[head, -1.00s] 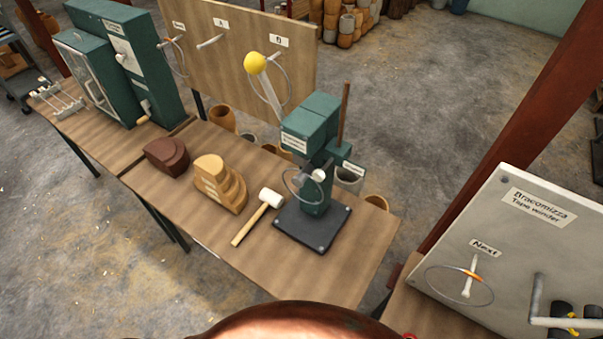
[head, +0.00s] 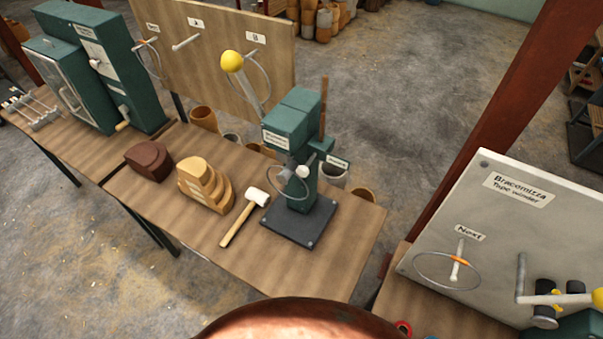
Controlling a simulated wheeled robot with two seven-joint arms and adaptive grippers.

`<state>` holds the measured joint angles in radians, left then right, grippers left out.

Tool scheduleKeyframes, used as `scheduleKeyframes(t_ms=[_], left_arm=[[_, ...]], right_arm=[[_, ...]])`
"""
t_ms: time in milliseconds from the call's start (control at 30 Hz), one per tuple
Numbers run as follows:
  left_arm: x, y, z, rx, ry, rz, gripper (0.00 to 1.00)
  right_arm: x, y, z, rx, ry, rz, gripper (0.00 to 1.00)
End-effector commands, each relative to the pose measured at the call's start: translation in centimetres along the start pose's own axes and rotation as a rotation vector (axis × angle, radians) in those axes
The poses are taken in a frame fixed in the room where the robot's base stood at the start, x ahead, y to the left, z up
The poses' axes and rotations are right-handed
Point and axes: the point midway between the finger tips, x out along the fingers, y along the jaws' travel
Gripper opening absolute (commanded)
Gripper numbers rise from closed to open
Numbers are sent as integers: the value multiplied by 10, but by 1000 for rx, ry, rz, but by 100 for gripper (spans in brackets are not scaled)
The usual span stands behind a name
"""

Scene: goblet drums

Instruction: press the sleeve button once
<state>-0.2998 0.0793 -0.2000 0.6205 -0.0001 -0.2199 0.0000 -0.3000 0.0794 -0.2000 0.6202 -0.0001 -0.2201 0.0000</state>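A green bench press (head: 290,125) stands on a dark base plate near the right end of the wooden table. On its front is a white round knob or button (head: 302,171) beside a thin ring. A small white label (head: 339,161) sits on its right side, too small to read. I cannot tell which part is the sleeve button. Neither of my grippers is in view.
A white mallet (head: 243,217), a stepped wooden block (head: 205,184) and a dark brown block (head: 148,161) lie on the table (head: 330,265). A grey tape winder panel (head: 510,235) stands at right. A reddish-brown curved surface (head: 300,320) fills the bottom middle.

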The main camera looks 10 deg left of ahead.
Motion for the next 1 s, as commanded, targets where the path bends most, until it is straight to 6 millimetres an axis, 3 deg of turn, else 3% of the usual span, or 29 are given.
scheduleKeyframes(t_ms=[300,1000], left_arm=[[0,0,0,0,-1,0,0],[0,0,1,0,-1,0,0]], right_arm=[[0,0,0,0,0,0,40],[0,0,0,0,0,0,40]])
